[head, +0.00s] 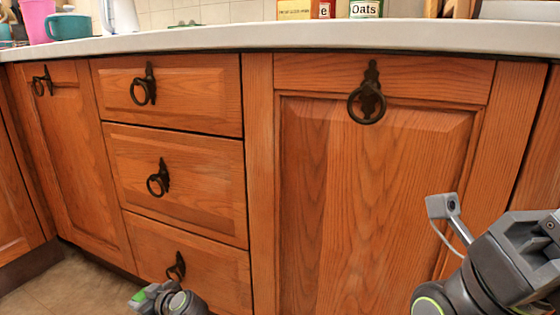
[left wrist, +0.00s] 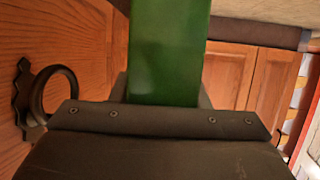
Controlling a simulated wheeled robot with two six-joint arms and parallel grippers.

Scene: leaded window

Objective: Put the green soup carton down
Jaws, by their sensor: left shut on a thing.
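The green soup carton (left wrist: 168,50) fills the upper middle of the left wrist view, between the two fingers of my left gripper (left wrist: 163,92). The gripper is shut on it. Its far end runs out of the top of that view. In the head view my left gripper (head: 150,296) is low, at the bottom edge, in front of the bottom drawer. Only a small green patch of the carton (head: 138,296) shows there. My right arm is at the lower right of the head view, where its jaws cannot be made out.
A pale worktop (head: 300,37) runs across the top, with an oats box (head: 365,9), a pink cup (head: 37,20) and a teal mug (head: 68,27) on it. Below are wooden drawers (head: 180,185) and a cupboard door (head: 375,190) with dark ring handles. Tiled floor (head: 70,288) shows lower left.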

